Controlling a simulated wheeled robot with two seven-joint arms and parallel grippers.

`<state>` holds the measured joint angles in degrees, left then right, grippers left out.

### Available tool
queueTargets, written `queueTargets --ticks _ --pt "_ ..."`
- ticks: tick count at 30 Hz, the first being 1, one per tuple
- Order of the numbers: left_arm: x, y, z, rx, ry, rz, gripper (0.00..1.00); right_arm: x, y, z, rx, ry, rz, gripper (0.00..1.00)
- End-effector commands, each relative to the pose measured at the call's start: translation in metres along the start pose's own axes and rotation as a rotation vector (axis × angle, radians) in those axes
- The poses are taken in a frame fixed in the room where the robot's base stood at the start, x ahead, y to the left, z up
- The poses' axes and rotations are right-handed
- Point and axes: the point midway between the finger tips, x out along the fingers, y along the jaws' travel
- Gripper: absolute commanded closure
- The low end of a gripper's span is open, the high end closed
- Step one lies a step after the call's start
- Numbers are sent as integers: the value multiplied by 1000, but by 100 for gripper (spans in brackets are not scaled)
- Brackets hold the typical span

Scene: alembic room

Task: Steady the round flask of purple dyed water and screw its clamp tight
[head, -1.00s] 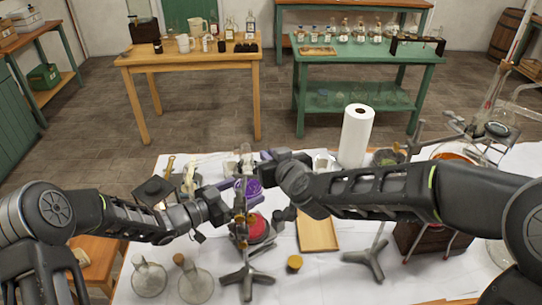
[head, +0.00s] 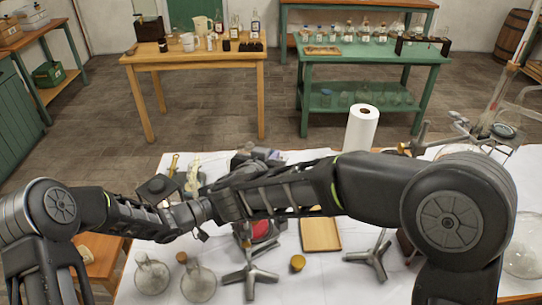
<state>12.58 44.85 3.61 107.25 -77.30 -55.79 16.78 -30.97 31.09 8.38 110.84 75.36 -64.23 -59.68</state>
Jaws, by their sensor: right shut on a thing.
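The round flask of purple dyed water is hidden behind my right arm, and so is its clamp. The lower part of its metal stand (head: 249,277) shows below the arm, with a red round thing (head: 264,229) beside the rod. My right arm crosses the middle of the head view. My right gripper (head: 243,160) is partly visible beyond the forearm, shut at the flask's neck, though the contact itself is hidden. My left arm comes in from the left. Its wrist ends against the right forearm in the picture, and its left gripper (head: 207,212) is mostly covered, so its fingers cannot be read.
Two clear flasks (head: 198,284) stand at the front left. A wooden board (head: 320,235), a small yellow-brown piece (head: 297,263) and another stand (head: 376,262) are right of the flask's stand. A paper roll (head: 361,130) stands behind. White table surface is free at front centre.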

Motion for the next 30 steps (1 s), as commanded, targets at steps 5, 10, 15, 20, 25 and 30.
queueTargets --ticks 5,10,15,20,25,30 --pt "0 0 0 -1 0 -1 54 0 0 -3 3 5 4 100" --pt "0 0 0 -1 -1 -1 54 0 0 -3 4 6 3 100" --pt "0 0 0 -1 -1 -1 54 0 0 -2 3 4 3 77" --pt "0 -1 0 -1 -1 -1 54 0 0 -2 3 3 3 67" --pt "0 -1 0 -1 -1 -2 54 0 0 -1 2 2 3 67" --pt "0 -1 0 -1 -1 -2 54 -6 0 -1 2 2 2 67"
